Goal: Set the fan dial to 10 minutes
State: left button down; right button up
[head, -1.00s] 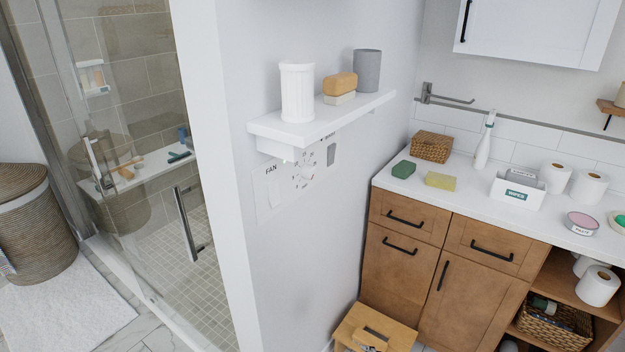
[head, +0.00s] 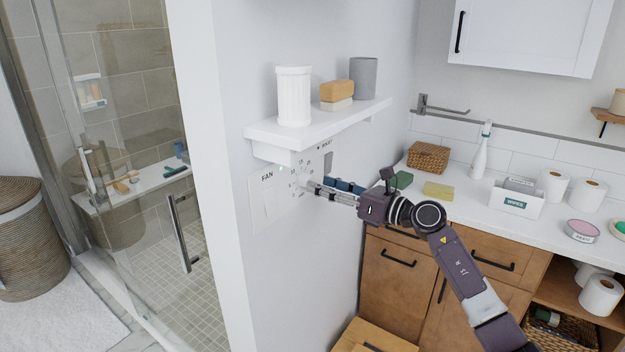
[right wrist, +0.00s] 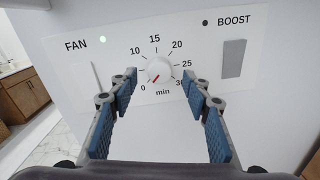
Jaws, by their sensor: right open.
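The fan dial (right wrist: 160,70) is a round white knob on a white wall panel (right wrist: 250,80) marked FAN and BOOST. Its red mark points down and left, toward the 0 on the minute scale. The 10 stands up and left of the knob; the spot between 0 and 10 is partly hidden by a finger. My right gripper (right wrist: 163,80) is open, its blue-padded fingers either side of the dial, with gaps to the knob. In the head view my right gripper (head: 322,190) reaches in from the right to the panel and covers part of the dial area. My left gripper is not in view.
A white shelf (head: 335,118) with a white ribbed cup (head: 294,96), stacked soap bars (head: 337,92) and a grey cup (head: 363,78) juts out just above the panel. A green light (right wrist: 102,40) shows by FAN. A counter (head: 465,212) stands right, a glass shower left.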

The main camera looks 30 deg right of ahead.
aim_at(306, 180)
jog(key=shift+p+x, duration=0.4)
jog(key=shift+x, duration=1.6)
jog(key=shift+c, duration=0.3)
jog(key=c, duration=1.1)
